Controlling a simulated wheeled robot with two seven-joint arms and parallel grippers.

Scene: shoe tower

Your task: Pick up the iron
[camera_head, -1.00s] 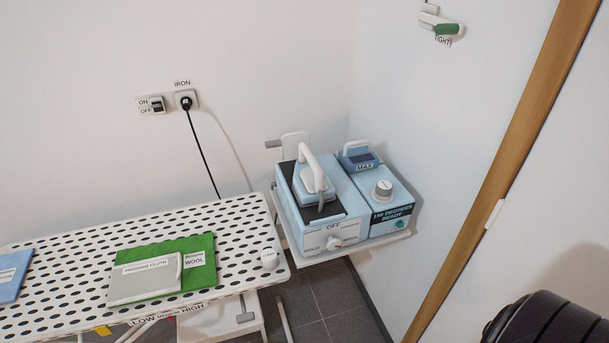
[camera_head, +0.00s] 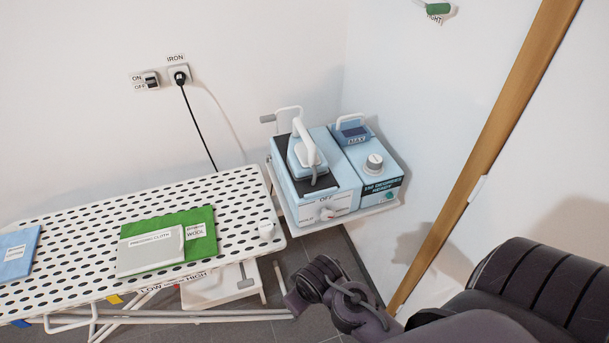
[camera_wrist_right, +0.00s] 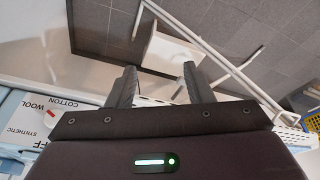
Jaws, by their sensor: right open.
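The iron (camera_head: 306,152) is light blue with a white arched handle. It sits on a dark pad on top of a light-blue station (camera_head: 345,184) at the right end of the ironing board. My right arm comes in from the lower right in the head view, and its gripper is hard to make out there. In the right wrist view my right gripper (camera_wrist_right: 158,88) is open and empty, its two dark fingers apart over the floor and the board's legs. The iron is not seen clearly in the wrist view. My left gripper is not in view.
The perforated ironing board (camera_head: 90,205) holds a green wool cloth (camera_head: 203,218), a grey pressing cloth (camera_head: 150,250) and a blue cloth (camera_head: 18,254). A second blue unit with a knob (camera_head: 374,163) stands right of the station. A wooden post (camera_head: 480,160) rises at the right.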

